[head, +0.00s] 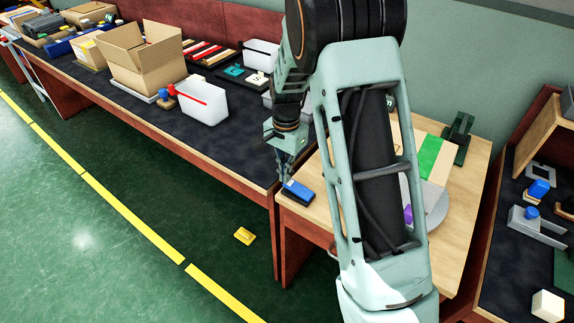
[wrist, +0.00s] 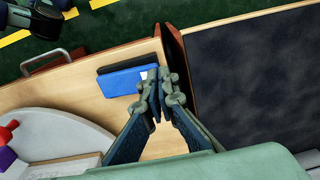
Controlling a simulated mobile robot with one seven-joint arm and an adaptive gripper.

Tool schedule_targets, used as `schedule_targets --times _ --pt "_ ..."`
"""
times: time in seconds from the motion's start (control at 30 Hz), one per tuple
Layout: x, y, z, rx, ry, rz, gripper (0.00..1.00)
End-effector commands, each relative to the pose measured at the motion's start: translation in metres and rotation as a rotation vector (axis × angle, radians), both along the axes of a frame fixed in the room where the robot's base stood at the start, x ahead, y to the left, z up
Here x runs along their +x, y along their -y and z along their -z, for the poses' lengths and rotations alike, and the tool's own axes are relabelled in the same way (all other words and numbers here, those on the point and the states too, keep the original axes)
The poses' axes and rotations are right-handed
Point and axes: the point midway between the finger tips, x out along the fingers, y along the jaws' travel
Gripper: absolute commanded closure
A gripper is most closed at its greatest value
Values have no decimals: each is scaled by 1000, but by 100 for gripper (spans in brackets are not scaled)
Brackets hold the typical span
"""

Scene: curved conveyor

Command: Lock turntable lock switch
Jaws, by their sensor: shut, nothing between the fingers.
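The lock switch (head: 297,191) is a small dark base with a blue rocker top, at the near left corner of the wooden table. The wrist view shows its blue top (wrist: 122,82) with a small white mark at its right end. My gripper (head: 287,178) is shut and empty, pointing down by the switch. In the wrist view my fingertips (wrist: 157,88) are at the switch's right end and hide part of it; I cannot tell whether they touch it. The grey round turntable (wrist: 65,128) is left of my fingers, largely hidden by my arm in the head view.
The dark conveyor table (head: 245,160) adjoins on the left, with a white bin (head: 203,103) and a cardboard box (head: 140,60). A box with green tape (head: 430,158) sits on the turntable. A yellow block (head: 244,236) lies on the floor.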

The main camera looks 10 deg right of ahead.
Motion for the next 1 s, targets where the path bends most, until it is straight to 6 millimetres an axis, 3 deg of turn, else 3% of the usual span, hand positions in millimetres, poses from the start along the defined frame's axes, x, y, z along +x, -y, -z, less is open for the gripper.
schedule_targets --times 0.57,1.0 --pt "4 -4 9 -109 -106 0 100" --pt "4 -4 -8 -108 -105 0 100"
